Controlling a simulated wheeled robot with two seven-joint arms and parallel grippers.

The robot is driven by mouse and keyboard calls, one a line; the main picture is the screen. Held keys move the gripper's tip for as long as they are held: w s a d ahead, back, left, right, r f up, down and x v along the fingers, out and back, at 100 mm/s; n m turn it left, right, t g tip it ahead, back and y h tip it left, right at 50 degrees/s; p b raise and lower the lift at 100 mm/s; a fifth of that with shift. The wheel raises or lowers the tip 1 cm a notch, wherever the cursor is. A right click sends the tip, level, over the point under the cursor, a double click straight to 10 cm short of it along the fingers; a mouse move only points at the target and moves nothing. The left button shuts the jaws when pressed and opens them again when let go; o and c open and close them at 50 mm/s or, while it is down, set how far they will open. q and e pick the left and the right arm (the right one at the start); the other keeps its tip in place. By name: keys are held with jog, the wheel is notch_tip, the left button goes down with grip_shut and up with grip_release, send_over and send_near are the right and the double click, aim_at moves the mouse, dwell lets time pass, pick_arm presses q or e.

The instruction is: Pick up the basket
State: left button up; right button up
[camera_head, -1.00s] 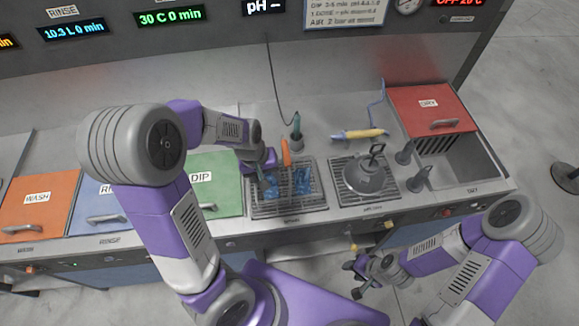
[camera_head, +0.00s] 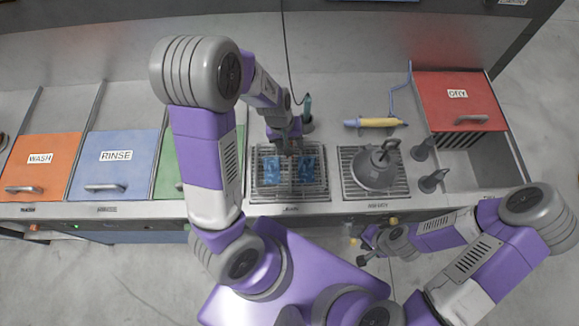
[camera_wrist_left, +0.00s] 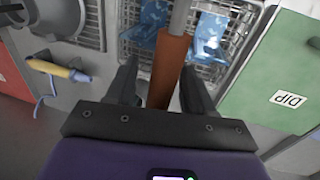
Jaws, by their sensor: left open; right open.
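The wire basket (camera_head: 290,180) sits on the counter between the DIP lid and the kettle-like vessel, with blue pieces (camera_head: 272,172) in it. In the left wrist view the basket (camera_wrist_left: 238,22) shows at the top, and its upright orange-brown handle (camera_wrist_left: 170,68) rises between my fingers. My left gripper (camera_head: 288,140) is over the basket's back side; in the wrist view it (camera_wrist_left: 160,88) is open with a finger on each side of the handle. In the head view the gripper hides the handle. My right gripper (camera_head: 364,246) is open and empty, low in front of the counter.
Orange WASH (camera_head: 40,165), blue RINSE (camera_head: 118,165) and green DIP (camera_wrist_left: 270,75) lids lie left of the basket. A grey vessel (camera_head: 374,172) stands right of it on a grate. A yellow-handled tool (camera_head: 376,122) and red DRY lid (camera_head: 460,100) are farther right.

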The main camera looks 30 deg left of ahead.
pick_arm(q)
jog(key=shift+f, duration=0.1)
grip_shut()
jog(key=shift+w, duration=0.1)
dwell(0.5)
